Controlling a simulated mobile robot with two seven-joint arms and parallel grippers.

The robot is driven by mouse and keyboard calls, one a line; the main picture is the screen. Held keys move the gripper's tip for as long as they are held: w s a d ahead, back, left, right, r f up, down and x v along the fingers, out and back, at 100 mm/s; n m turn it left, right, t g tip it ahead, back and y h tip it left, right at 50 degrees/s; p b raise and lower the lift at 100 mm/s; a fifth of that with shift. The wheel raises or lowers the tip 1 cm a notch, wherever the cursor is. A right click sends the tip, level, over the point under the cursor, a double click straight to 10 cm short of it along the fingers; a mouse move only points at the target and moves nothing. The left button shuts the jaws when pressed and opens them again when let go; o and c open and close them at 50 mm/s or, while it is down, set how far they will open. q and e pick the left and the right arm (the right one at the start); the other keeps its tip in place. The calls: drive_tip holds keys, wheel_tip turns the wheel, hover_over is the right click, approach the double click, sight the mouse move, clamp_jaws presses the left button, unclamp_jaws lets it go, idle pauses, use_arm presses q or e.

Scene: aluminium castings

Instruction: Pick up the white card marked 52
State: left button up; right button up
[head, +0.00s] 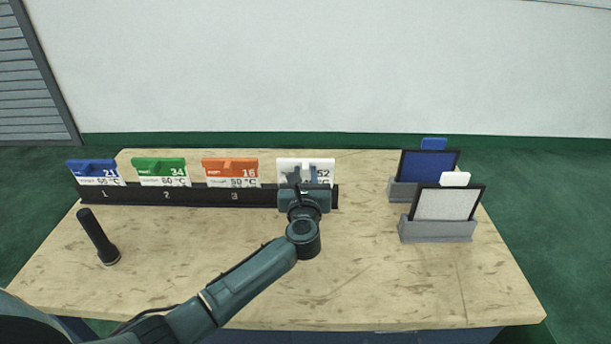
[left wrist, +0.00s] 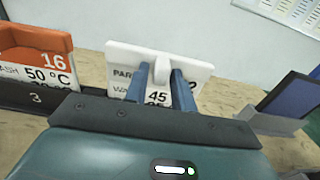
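The white card marked 52 (head: 321,173) stands upright in the black numbered rack (head: 262,195), at its right end. It also shows in the left wrist view (left wrist: 118,60), with a small white tab sticking out of its upper middle. My left gripper (head: 305,180) is in front of this card. In the left wrist view its two blue fingers (left wrist: 161,78) stand close on either side of the tab. I cannot tell whether they press on it. The fingers hide part of the card's print. My right gripper is not in view.
The blue 21 (head: 80,168), green 34 (head: 150,164) and orange 16 (head: 216,166) cards stand left of it in the rack. Two grey holders (head: 437,231) with framed panels stand at the right. The front middle is clear tabletop.

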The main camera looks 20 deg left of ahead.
use_arm(q)
clamp_jaws()
